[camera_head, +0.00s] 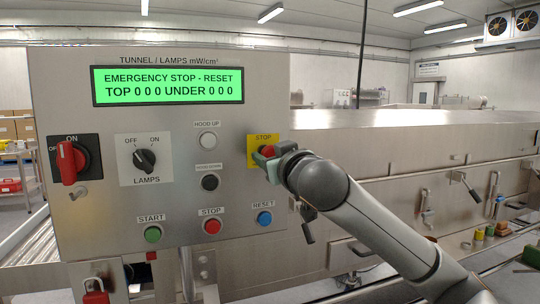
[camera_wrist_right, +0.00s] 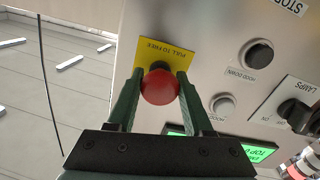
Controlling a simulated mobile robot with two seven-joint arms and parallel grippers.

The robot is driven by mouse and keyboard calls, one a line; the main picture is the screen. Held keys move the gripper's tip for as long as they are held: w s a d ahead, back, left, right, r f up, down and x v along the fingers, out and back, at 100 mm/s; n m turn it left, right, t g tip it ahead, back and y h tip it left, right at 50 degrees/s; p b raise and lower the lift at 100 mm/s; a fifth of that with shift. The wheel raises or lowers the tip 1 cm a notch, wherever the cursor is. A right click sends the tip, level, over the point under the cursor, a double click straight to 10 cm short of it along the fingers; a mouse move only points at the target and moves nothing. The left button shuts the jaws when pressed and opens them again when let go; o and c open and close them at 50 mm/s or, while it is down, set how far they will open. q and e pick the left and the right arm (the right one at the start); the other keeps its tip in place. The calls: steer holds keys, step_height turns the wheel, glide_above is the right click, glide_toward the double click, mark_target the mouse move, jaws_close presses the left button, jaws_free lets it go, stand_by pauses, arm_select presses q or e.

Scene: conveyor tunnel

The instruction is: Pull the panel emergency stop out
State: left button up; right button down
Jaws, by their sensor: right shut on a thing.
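The panel emergency stop (camera_head: 267,151) is a red mushroom button on a yellow plate (camera_head: 254,140) at the right edge of the steel control panel. In the right wrist view the red button (camera_wrist_right: 159,86) sits between the two green fingers, in front of a yellow plate marked "PULL TO FREE" (camera_wrist_right: 176,58). My right gripper (camera_head: 272,163) is shut on the red button from the right side. The green screen (camera_head: 168,86) reads "EMERGENCY STOP - RESET". My left gripper is out of view.
The panel also carries a red rotary switch (camera_head: 68,162), a black lamps knob (camera_head: 145,160), a green start button (camera_head: 152,234), a red stop button (camera_head: 212,226) and a blue reset button (camera_head: 265,218). A long steel tunnel housing (camera_head: 400,140) stands behind my right arm.

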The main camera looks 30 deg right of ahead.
steer(key=shift+s, duration=0.15)
steer(key=shift+s+a, duration=0.25)
steer(key=shift+s, duration=0.35)
steer(key=c, duration=0.7)
jaws_free()
steer(key=shift+s, duration=0.1)
steer(key=o, duration=0.3)
steer(key=shift+s, duration=0.15)
steer(key=shift+o, duration=0.5)
